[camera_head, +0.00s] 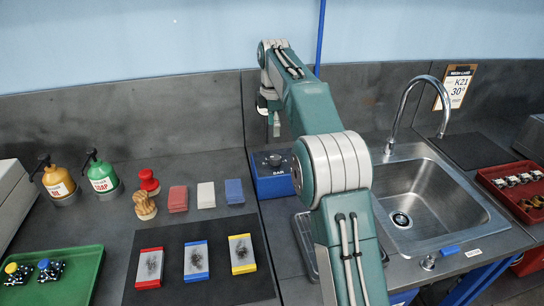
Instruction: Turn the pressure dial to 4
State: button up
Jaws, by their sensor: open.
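The pressure dial is a dark round knob (274,160) on top of a blue box (275,187) marked BAR, in the middle of the bench left of the sink. Its scale and pointer are too small to read. My gripper (274,128) hangs open and empty above and slightly behind the dial in the picture, apart from it. My green arm passes close by the box's right side and hides part of that area.
A steel sink (440,190) with a tall faucet (408,98) stands right. Red, white and blue blocks (206,194) lie left of the box. A dark mat (205,285) with colour-edged cards, two pump bottles and a green tray (80,285) are further left.

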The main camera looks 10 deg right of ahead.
aim_at(275, 157)
jog(key=f, duration=1)
jog(key=shift+d+f, duration=0.2)
jog(key=shift+f, duration=0.2)
grip_shut()
